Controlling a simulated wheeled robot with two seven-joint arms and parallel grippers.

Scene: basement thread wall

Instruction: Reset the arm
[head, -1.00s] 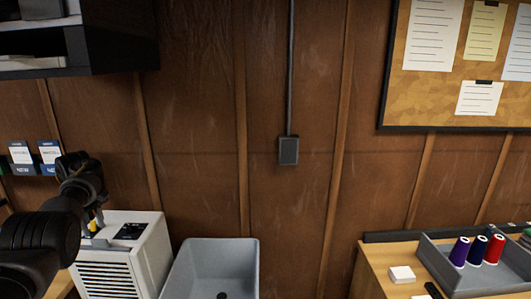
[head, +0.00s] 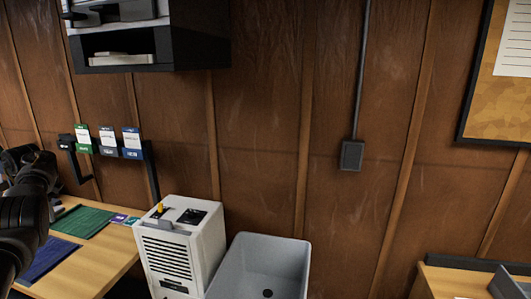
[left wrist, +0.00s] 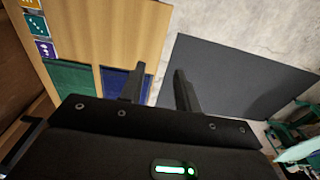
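My left arm (head: 28,205) comes in at the left edge of the head view; its gripper is not clear there. In the left wrist view my left gripper (left wrist: 156,85) has its two fingers apart with nothing between them. Its fingers appear over the edge of a wooden table, above a dark grey floor mat. My right gripper is in neither view.
A wooden table (head: 105,257) at left holds a green mat (head: 84,222) and a blue mat (head: 48,257). A white dehumidifier-like box (head: 180,250) and a grey sink (head: 262,262) stand beside it. A black shelf (head: 200,38) hangs above. A desk (head: 450,284) is at right.

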